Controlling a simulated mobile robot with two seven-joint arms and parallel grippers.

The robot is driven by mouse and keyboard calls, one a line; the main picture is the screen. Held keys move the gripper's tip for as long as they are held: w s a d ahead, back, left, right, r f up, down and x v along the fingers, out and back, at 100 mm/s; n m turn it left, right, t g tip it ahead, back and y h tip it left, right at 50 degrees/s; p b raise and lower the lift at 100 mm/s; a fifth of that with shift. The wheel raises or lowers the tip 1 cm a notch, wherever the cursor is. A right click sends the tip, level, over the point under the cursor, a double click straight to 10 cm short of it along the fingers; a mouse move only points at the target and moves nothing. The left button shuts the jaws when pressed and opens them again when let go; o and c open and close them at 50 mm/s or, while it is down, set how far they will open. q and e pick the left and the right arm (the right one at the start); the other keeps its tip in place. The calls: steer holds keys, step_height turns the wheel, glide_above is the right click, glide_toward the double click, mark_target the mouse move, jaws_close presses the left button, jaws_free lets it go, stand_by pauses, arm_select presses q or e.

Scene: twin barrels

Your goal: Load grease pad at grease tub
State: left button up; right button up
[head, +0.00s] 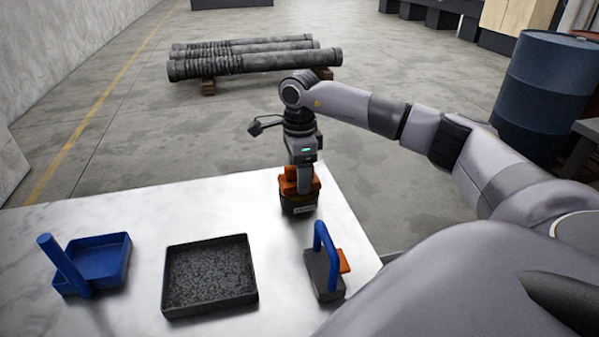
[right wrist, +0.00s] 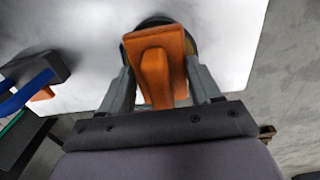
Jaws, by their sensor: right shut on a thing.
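The grease pad (head: 288,184), orange with a raised grip, is held in my right gripper (head: 303,186). It also shows in the right wrist view (right wrist: 155,62) between the two grey fingers of my right gripper (right wrist: 162,82). The grease tub (head: 298,208), dark with a small pale label, stands on the table directly below the pad. The pad is at the tub's mouth and covers most of it. I cannot tell how deep the pad sits or whether it touches grease. The tub's dark rim (right wrist: 152,21) shows behind the pad. My left gripper is in neither view.
The pale table (head: 205,205) also carries a blue tray with a blue handle (head: 110,262), a dark gritty tray (head: 167,290) and a dark block with a blue handle (head: 322,275). A blue drum (head: 545,95) stands right.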

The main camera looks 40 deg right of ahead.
steer(key=shift+f+b, duration=0.3)
steer(key=shift+f, duration=0.2)
stand_by(0.3)
steer(key=shift+f, duration=0.1)
stand_by(1.0)
steer(key=shift+r+p, duration=3)
steer(key=shift+r, duration=0.65)
steer(key=shift+a+f, duration=0.1)
steer(key=shift+a+n, duration=0.25)
steer(key=shift+n, duration=0.15)
steer(key=s+a+n, duration=0.3)
steer(key=a+n, duration=0.7)
steer(key=n, duration=0.1)
steer(key=s+a+n, duration=0.4)
steer(key=a+n, duration=0.6)
steer(key=n, duration=0.2)
steer(key=shift+s+f, duration=0.15)
steer(key=shift+f, duration=0.15)
